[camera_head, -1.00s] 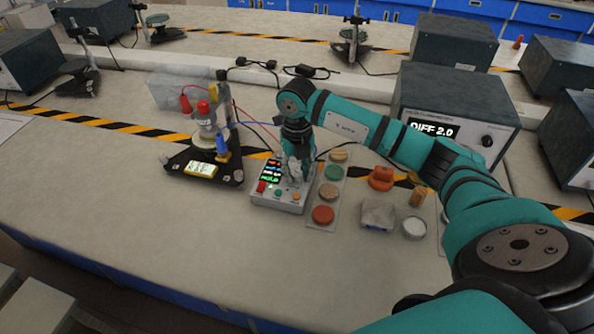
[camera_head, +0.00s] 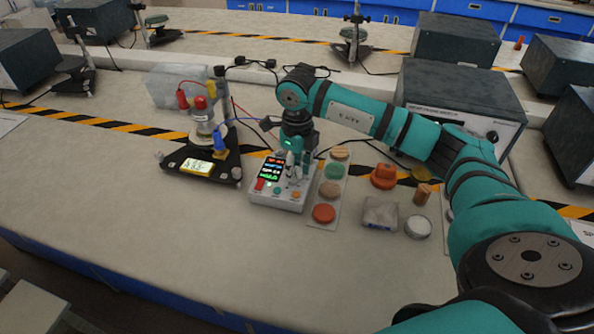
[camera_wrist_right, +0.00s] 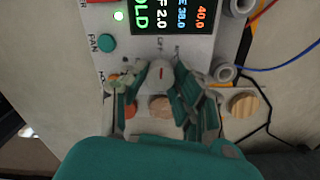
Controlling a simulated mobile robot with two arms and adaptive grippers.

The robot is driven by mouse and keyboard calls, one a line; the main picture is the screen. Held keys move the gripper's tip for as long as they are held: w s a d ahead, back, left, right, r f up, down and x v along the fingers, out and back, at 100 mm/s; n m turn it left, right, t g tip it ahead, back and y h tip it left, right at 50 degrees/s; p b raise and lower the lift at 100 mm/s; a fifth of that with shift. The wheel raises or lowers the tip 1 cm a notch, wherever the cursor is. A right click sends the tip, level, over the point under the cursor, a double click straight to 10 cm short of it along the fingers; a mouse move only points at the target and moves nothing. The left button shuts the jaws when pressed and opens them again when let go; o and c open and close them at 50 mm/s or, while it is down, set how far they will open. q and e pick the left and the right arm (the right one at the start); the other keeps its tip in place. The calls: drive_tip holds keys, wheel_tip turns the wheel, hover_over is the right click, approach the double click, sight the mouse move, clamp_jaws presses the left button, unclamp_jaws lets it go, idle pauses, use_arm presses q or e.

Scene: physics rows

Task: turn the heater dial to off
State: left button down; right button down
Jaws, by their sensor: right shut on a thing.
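The heater control box (camera_head: 262,196) is a light grey unit with a lit screen and coloured buttons, standing mid-table. My right gripper (camera_head: 294,176) points down over its right part. In the right wrist view, the white dial (camera_wrist_right: 161,72) with a red mark sits between the fingertips of my right gripper (camera_wrist_right: 160,88), which is shut on it. The red mark points roughly towards the screen (camera_wrist_right: 172,16), which shows HOLD, 2.0, 38.0 and 40.0. The fingers hide the dial's sides and some of its lettering. My left gripper is out of view.
A stand with wires and a yellow meter (camera_head: 197,167) is left of the box. A strip of coloured discs (camera_head: 324,213) lies close on its right. An orange weight (camera_head: 383,177), a grey block (camera_head: 380,213) and a white dish (camera_head: 418,227) are farther right. The front table is clear.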

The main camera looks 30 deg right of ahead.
sight(297, 170)
drive_tip(key=shift+n, duration=0.6)
drive_tip(key=shift+r, duration=0.1)
drive_tip(key=c, duration=1)
unclamp_jaws()
drive_tip(key=shift+c, duration=0.2)
wheel_tip(297, 170, up, 12)
